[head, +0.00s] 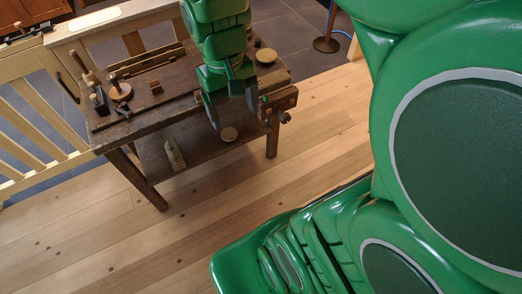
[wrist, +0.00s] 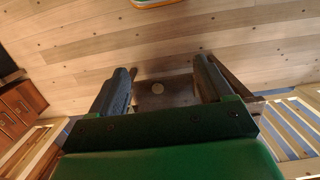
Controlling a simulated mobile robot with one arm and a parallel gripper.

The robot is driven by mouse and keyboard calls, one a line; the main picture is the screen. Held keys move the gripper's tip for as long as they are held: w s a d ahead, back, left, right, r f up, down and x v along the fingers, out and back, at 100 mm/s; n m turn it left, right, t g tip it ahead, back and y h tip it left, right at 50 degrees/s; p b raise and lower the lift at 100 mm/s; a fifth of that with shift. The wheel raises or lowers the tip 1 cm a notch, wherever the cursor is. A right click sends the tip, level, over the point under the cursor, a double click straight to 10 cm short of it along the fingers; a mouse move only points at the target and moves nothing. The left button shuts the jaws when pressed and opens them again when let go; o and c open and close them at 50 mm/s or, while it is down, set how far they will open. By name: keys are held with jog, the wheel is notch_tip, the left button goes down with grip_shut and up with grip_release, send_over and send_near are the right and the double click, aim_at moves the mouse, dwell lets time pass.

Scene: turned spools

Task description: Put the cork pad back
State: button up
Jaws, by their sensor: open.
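A small round tan disc, which looks like the cork pad (head: 228,133), lies flat on the lower shelf (head: 205,148) of the dark wooden workbench. In the wrist view the tan disc (wrist: 157,87) shows between my two fingers and beyond their tips. My gripper (head: 233,117) is open and empty, pointing down at the bench's front edge, apart from the disc. A second round tan disc (head: 266,55) lies on the benchtop (head: 190,107) near its right back corner. I cannot tell for sure which disc is cork.
The benchtop holds a turned wooden piece (head: 121,90), a small brown block (head: 155,87) and hand tools at the left. A pale wedge-shaped block (head: 175,154) stands on the lower shelf. A slatted wooden railing (head: 35,125) is at the left. The plank floor (head: 260,185) in front is clear.

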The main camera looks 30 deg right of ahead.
jog(key=s, duration=1.2)
jog(key=shift+f, duration=0.2)
dwell(0.6)
